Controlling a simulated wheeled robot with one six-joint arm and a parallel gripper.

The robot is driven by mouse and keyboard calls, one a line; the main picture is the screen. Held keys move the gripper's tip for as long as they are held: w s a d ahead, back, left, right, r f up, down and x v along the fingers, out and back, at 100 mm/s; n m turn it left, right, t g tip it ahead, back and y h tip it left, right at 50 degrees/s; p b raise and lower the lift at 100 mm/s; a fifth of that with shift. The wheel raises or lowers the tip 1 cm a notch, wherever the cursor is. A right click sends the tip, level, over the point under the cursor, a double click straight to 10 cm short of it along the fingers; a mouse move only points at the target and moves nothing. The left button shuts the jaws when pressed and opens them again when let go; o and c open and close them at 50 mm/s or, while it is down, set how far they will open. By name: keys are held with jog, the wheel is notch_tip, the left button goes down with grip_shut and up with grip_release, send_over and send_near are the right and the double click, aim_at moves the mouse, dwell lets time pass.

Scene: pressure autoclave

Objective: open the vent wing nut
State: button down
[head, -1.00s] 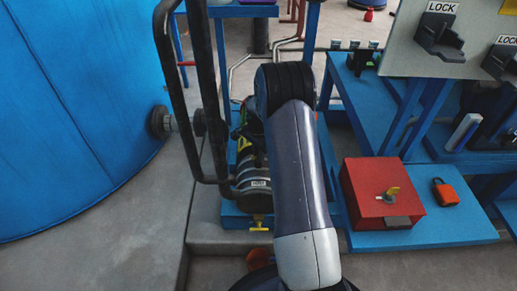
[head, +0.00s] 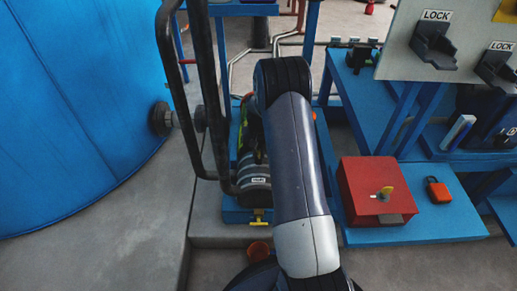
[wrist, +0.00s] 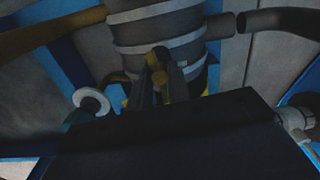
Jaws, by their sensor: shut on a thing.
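In the wrist view my gripper (wrist: 158,82) points at a banded grey cylinder (wrist: 160,30). Its dark fingers are shut on a small part. Yellow metal (wrist: 180,92) shows beside the fingers and looks like the vent wing nut, mostly hidden by the fingers and the dark gripper body. In the head view my arm hides the gripper. The dark cylinder (head: 254,185) with a small white label stands left of my arm. A yellow T-shaped handle (head: 258,217) sticks out below it; I cannot tell whether this is the same part.
A black tube rail (head: 198,100) stands close left of the cylinder, before a big blue tank (head: 75,110). An orange cup (head: 258,250) lies low in front.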

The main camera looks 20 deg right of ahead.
aim_at(258, 153)
jog(key=shift+n, duration=1.2)
jog(key=c, duration=1.3)
grip_release()
jog(key=shift+r, duration=0.1)
notch_tip(258, 153, up, 11)
jog(key=p, duration=0.3)
jog(key=shift+f, duration=0.2)
